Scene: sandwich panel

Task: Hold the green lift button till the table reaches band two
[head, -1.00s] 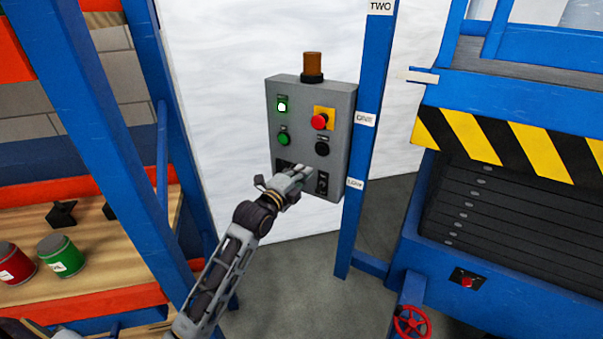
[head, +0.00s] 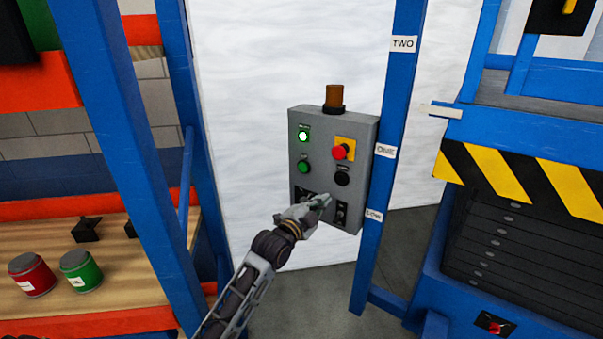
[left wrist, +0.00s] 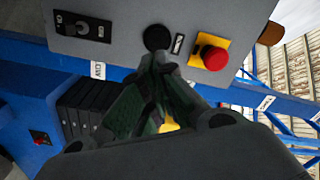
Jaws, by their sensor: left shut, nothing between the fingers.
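The grey control box (head: 363,130) carries the green lift button (head: 304,167), below a glowing green lamp (head: 303,136). My left gripper (head: 325,200) is shut and empty in front of the box's lower part, lower right of the green button and apart from it. In the left wrist view its fingertips (left wrist: 160,62) show close to the black button (left wrist: 157,38); contact cannot be told. The green button is out of that view. The blue table (head: 530,142) has a white pointer (head: 447,110) at a height between the labels ONE (head: 385,151) and TWO (head: 403,44). My right gripper is not in view.
A red stop button (head: 340,152) on a yellow plate sits beside the green button, above the black button (head: 342,179). Switches line the box's bottom. A blue post (head: 394,100) stands right of the box. Left, a blue rack holds a red can (head: 31,277) and a green can (head: 80,272).

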